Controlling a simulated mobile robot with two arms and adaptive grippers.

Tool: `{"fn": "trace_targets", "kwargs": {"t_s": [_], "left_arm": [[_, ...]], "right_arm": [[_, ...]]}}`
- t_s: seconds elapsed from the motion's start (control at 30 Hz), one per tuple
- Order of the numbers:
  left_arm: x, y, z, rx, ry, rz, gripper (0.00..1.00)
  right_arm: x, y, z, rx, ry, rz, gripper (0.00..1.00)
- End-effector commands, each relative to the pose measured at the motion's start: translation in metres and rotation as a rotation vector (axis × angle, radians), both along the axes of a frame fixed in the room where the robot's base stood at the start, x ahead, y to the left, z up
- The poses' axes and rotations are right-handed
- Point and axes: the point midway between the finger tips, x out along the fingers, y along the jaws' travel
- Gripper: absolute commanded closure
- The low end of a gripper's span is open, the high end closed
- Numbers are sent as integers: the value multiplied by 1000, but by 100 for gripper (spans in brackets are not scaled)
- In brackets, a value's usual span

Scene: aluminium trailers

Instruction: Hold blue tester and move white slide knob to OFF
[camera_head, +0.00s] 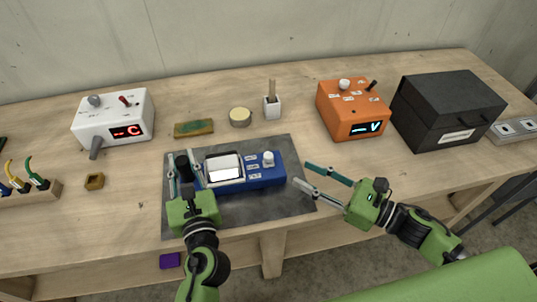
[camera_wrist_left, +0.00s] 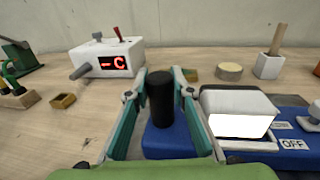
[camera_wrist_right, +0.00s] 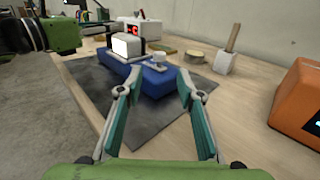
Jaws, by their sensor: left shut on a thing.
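The blue tester (camera_head: 262,176) lies on a dark grey mat (camera_head: 236,218) and has a white-framed screen. My left gripper (camera_head: 181,156) is shut on the tester's black upright post (camera_wrist_left: 162,98) at its left end. The white slide knob (camera_head: 268,158) stands on the right part of the tester beside several labels. In the left wrist view the OFF label (camera_wrist_left: 292,143) is nearer than the knob (camera_wrist_left: 315,110), which the edge cuts. My right gripper (camera_head: 301,173) is open and empty, right of the tester and apart from it; the knob (camera_wrist_right: 158,60) shows ahead in its view.
A white device (camera_head: 113,118) reading C stands back left. An orange device (camera_head: 352,110) reading V and a black box (camera_head: 447,112) stand on the right. Behind the mat are a green-brown block (camera_head: 194,128), a round tin (camera_head: 240,117) and a white holder (camera_head: 272,107).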

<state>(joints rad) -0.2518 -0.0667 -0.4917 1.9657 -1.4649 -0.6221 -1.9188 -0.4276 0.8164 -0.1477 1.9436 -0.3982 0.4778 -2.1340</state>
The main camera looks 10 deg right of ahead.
Motion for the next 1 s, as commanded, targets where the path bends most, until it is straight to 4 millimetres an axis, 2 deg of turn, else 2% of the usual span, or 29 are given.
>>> {"fn": "trace_targets", "kwargs": {"t_s": [0.17,0.7,1.0], "left_arm": [[0,0,0,0,1,-1,100],[0,0,0,1,0,-1,100],[0,0,0,1,0,0,100]], "right_arm": [[13,12,2,-1,-6,0,66],[70,69,1,0,-3,-1,66],[82,83,0,-1,-1,0,66]]}}
